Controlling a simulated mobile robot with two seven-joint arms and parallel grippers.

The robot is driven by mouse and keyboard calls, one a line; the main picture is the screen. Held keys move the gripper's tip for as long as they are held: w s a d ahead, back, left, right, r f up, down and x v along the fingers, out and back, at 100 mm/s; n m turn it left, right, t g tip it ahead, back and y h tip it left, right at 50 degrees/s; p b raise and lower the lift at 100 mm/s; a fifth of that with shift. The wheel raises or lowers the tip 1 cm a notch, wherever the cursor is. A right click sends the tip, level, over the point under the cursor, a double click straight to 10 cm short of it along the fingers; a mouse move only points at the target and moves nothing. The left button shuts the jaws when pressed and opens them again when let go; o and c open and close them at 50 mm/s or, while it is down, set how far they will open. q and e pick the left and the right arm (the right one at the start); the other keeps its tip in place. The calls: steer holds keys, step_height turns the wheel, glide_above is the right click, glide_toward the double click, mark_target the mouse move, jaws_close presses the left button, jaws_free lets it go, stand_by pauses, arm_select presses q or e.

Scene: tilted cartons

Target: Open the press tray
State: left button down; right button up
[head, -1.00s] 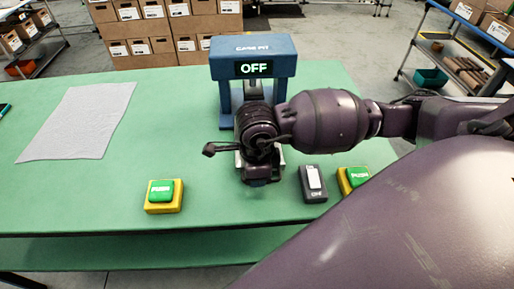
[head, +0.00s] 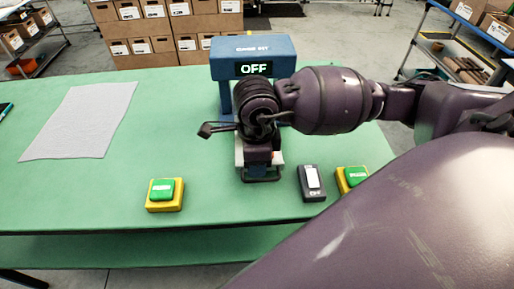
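The blue press (head: 254,47) stands at the back middle of the green table, and its display (head: 253,69) reads OFF. A pale tray (head: 278,157) with what looks like a dark handle (head: 262,179) at its front shows below the press, largely covered by my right arm. My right gripper (head: 260,155) reaches in from the right and points down over the tray, just behind the handle. Its fingertips are hidden by its own wrist, so I cannot tell whether they are open or touch the tray. My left gripper is not in view.
Two yellow boxes with green buttons (head: 163,194) and (head: 352,178) sit near the front edge. A dark switch box (head: 312,183) stands beside the right one. A grey cloth (head: 80,120) lies at left. The table's left front is clear.

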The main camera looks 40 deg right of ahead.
step_height(320, 180, up, 5)
steer(key=shift+r, duration=0.15)
stand_by(0.7)
